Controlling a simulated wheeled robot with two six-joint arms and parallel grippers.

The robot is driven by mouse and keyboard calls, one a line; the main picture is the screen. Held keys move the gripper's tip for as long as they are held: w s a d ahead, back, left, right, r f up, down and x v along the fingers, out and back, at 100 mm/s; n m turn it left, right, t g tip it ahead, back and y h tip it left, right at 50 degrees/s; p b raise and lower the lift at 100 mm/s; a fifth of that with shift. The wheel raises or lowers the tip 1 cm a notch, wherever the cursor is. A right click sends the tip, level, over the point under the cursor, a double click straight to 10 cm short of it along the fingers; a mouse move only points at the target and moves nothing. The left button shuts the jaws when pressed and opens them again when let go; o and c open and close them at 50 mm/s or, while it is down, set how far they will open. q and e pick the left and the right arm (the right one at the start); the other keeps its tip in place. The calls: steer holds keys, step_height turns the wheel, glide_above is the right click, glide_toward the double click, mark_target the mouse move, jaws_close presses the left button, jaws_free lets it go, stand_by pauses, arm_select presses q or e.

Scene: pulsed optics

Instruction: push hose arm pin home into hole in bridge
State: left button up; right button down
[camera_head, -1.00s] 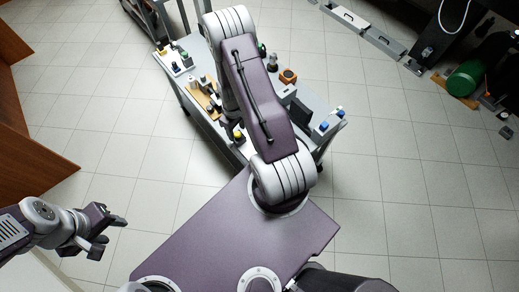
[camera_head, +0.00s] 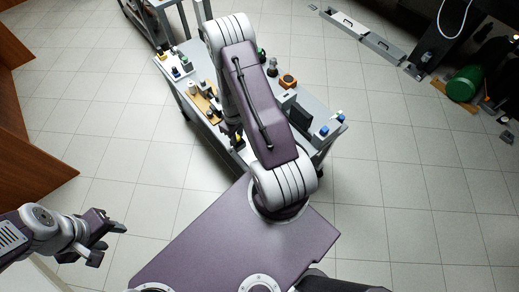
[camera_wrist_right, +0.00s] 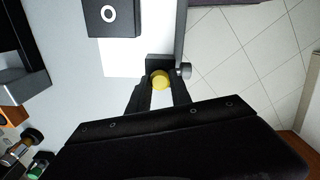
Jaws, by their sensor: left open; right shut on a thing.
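My right gripper (camera_wrist_right: 159,97) is shut on a small yellow round piece (camera_wrist_right: 160,79) in the right wrist view. I cannot tell for sure that this piece is the head of the hose arm pin. A black block (camera_wrist_right: 158,62) lies just beyond the fingertips, and a grey rod (camera_wrist_right: 181,38) runs up from beside it. No bridge hole can be made out; the fingers and yellow piece cover the contact area. In the head view my right arm hides most of its gripper above the cart. My left gripper (camera_head: 108,242) is open and empty over the floor at the left.
The grey cart (camera_head: 318,102) carries several small parts, including an orange block (camera_head: 287,81) and blue-capped pieces (camera_head: 324,131). A black box with a white ring (camera_wrist_right: 109,15) stands beyond the right gripper. A green cylinder (camera_head: 464,84) is far right.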

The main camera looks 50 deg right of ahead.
steer(key=shift+r+p, duration=3.1)
steer(key=shift+r, duration=0.55)
arm_select(q)
step_height(320, 180, up, 6)
arm_select(e)
steer(key=shift+f, duration=0.15)
arm_select(q)
steer(key=shift+r, duration=0.1)
